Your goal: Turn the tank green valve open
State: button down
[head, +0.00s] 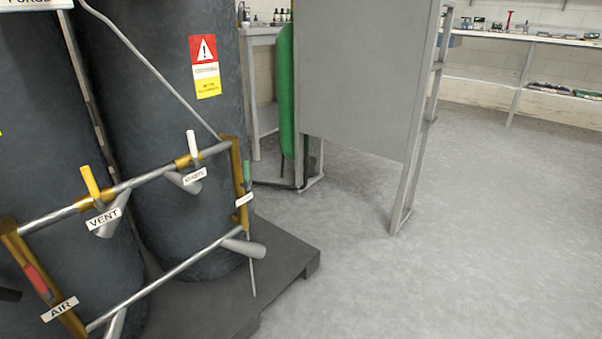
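The green valve handle (247,171) is on the right vertical brass pipe (237,165) of the tank's pipe frame. It stands roughly upright, in line with that pipe, with a small white label (244,199) just below it; the label is too small to read. The pipe frame stands in front of a large dark grey tank (160,80) with a warning sign (205,66). My gripper does not show in this view, so nothing is seen touching the green handle.
Other handles are yellow (90,182) at the VENT label, white (193,144), and red (36,280) at the AIR label. The tanks stand on a dark pallet (285,255). A grey panel on legs (360,80) stands behind. Open floor (450,260) lies to the right.

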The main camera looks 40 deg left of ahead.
aim_at(246, 186)
jog(key=z, duration=0.1)
jog(key=i, duration=0.7)
jog(key=u, duration=0.55)
jog(key=i, duration=0.8)
jog(key=u, duration=1)
